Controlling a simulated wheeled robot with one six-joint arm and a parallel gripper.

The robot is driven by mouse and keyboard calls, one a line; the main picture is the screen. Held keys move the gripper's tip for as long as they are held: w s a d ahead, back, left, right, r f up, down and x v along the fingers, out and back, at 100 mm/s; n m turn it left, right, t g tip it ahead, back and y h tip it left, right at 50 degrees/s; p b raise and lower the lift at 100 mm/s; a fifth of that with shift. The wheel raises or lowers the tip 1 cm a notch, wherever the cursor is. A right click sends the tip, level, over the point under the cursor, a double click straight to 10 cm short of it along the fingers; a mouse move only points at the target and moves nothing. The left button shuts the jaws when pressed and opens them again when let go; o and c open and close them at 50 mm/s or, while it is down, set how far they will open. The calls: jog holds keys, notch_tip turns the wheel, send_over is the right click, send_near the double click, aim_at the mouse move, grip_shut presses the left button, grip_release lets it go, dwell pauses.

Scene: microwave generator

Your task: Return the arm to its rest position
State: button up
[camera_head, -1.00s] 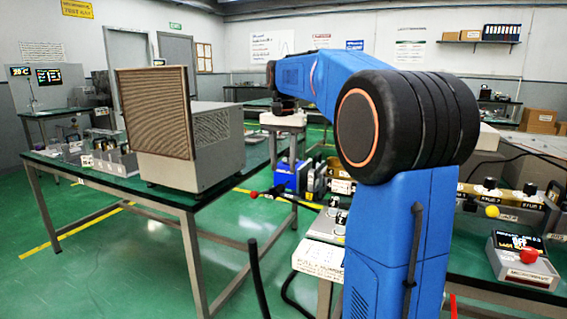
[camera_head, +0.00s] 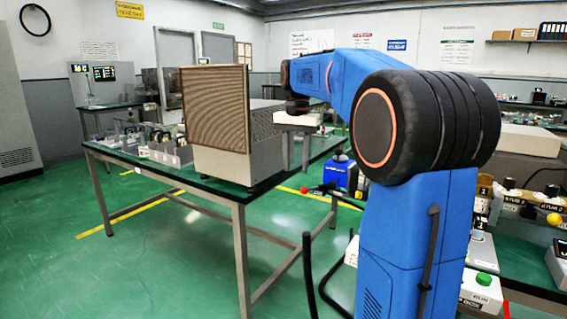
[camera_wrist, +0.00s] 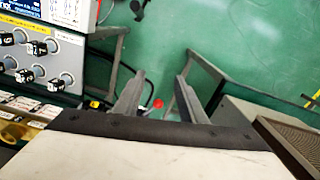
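My blue arm (camera_head: 418,230) stands at the right in the head view, with a black ribbed joint at its top. Its upper link is folded over, reaching left and away from the camera. In the wrist view my gripper (camera_wrist: 158,104) shows two grey fingers standing apart. Only green floor and a small red ball far below show between them, so it is open and empty.
A grey box with a brown grille (camera_head: 214,122) stands on a green-topped table (camera_head: 215,183) at the left. A bench with knobs and instruments (camera_head: 510,255) lies close at the right; its panel (camera_wrist: 38,60) shows at the left in the wrist view. Green floor (camera_head: 150,265) is open at the lower left.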

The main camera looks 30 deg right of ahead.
jog(key=s+a+f+n+t, duration=0.1)
jog(key=s+a+f+n, duration=0.15)
jog(key=s+a, duration=0.35)
jog(key=s+a+f+n+t, duration=0.1)
jog(key=s+a+f+n, duration=0.2)
jog(key=s, duration=0.5)
jog(key=s+a+f+n+t, duration=0.1)
jog(key=s+a+f+n, duration=0.1)
jog(key=s+f, duration=0.5)
jog(key=s+a+f+n+t, duration=0.1)
jog(key=s+a+f+n, duration=0.2)
jog(key=s+a+f, duration=0.2)
jog(key=s+f, duration=0.3)
jog(key=s, duration=0.1)
jog(key=shift+s+f+t, duration=0.15)
jog(key=shift+t, duration=0.25)
